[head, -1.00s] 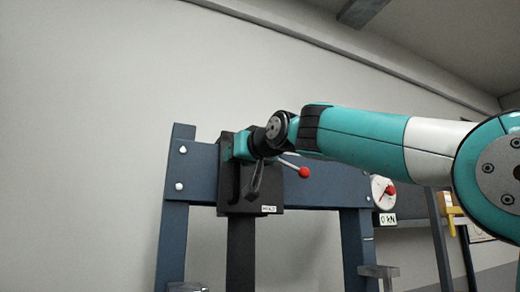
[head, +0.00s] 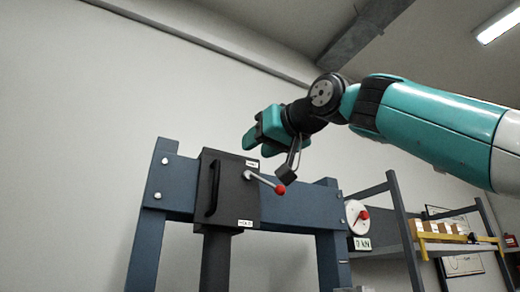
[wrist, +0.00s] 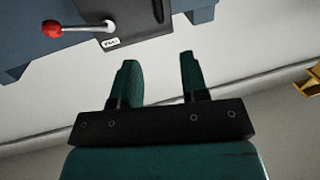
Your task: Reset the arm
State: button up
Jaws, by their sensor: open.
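My gripper (head: 252,137) is raised in the head view, above and in front of the black box on the blue press frame. In the wrist view its two teal fingers (wrist: 158,75) are apart with nothing between them, only pale wall behind. The black box (head: 226,190) has a vertical dark handle (head: 213,188) on its left and a lever with a red ball end (head: 280,189) on its right. The red ball also shows at the upper left of the wrist view (wrist: 51,29). My gripper is apart from the box and lever.
The blue press frame (head: 310,205) spans the middle. A shelf with several small boxes (head: 440,228) and a yellow bracket stands farther right. Open wall lies above the frame.

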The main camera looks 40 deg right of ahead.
dwell(0.5)
jog(key=w+a+f+n+g+y, duration=0.1)
jog(key=a+f+g, duration=0.2)
jog(key=f, duration=0.7)
jog(key=w+a+f+n+g+y, duration=0.1)
jog(key=w+a+f+g, duration=0.15)
jog(key=f, duration=0.65)
jog(key=w+a+f+n+g+y, duration=0.1)
jog(key=a+f+g, duration=0.2)
jog(key=f, duration=0.7)
jog(key=s+a+f+n+g, duration=0.1)
jog(key=s+f+g, duration=0.3)
jog(key=s+f, duration=0.5)
jog(key=s+a+f+n+g, duration=0.2)
jog(key=s+f+g, duration=0.3)
jog(key=s+f, duration=0.5)
notch_tip(320, 180, down, 8)
jog(key=shift+a+r, duration=0.25)
jog(key=shift+a, duration=0.3)
jog(key=shift+g, duration=0.25)
